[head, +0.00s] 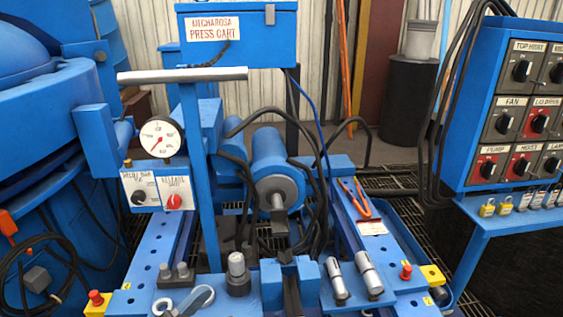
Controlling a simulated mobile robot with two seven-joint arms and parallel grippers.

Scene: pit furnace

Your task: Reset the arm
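Neither of my arms nor my grippers shows in the head view. In front of me stands a blue press cart (150,262) with a sign on its box (240,50). A grey T-bar handle (180,75) sits on a blue upright post. A round gauge (160,137) with a red needle is left of the post. Below it are two white knob plates, one with a black knob (138,197) and one with a red knob (174,201). A blue cylinder with a grey end (278,192) lies in the middle of the cart.
A blue control panel (477,110) with several black knobs stands at the right, above a shelf with yellow and grey padlocks (487,208). Orange-handled pliers (360,200) and silver cylinders (368,274) lie on the cart's right. A large blue vessel (45,120) fills the left.

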